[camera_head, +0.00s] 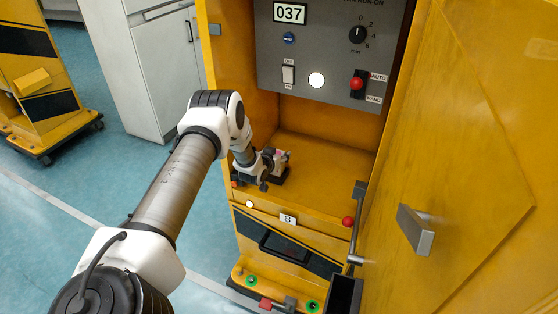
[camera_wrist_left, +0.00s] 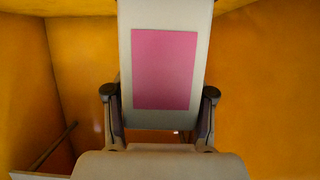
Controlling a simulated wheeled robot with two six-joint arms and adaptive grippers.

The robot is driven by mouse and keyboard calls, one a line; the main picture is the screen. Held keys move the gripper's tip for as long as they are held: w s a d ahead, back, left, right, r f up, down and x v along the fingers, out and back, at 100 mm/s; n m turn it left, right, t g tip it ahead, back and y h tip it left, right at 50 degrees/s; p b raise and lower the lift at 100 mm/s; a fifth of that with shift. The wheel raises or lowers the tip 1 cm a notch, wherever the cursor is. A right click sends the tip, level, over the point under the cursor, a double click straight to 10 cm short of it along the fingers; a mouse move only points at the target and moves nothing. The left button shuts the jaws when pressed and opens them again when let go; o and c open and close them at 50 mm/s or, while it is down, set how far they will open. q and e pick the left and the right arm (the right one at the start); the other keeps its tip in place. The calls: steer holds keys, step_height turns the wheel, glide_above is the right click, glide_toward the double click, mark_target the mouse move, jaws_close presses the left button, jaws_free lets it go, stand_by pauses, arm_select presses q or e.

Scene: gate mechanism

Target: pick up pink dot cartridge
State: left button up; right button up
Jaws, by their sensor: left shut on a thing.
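My left gripper (camera_head: 268,167) reaches into the lower part of the open yellow cabinet. It is shut on a pale grey cartridge (camera_wrist_left: 124,75) that has a pink rectangular patch on its face. In the left wrist view the cartridge stands between the two dark fingers, one on each side. In the head view only a small pink and pale bit of the cartridge (camera_head: 283,155) shows beside the gripper. A dark base lies just below the gripper there. I cannot tell whether the cartridge still touches it. My right gripper is not in view.
The yellow cabinet (camera_head: 335,150) has side walls close around the gripper. A grey control panel (camera_head: 330,70) with knobs hangs above. The open yellow door (camera_head: 470,150) stands at the right. A red-knobbed lever (camera_head: 348,222) is at the front right edge.

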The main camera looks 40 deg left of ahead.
arm_select(q)
steer(key=s+d, duration=0.3)
steer(key=s, duration=0.1)
steer(key=s+d+r, duration=0.1)
steer(key=s+d, duration=0.3)
steer(key=s+d+r+b, duration=0.1)
steer(key=s+d, duration=0.2)
steer(key=s, duration=0.1)
steer(key=shift+s+d+r, duration=0.1)
steer(key=shift+d, duration=0.1)
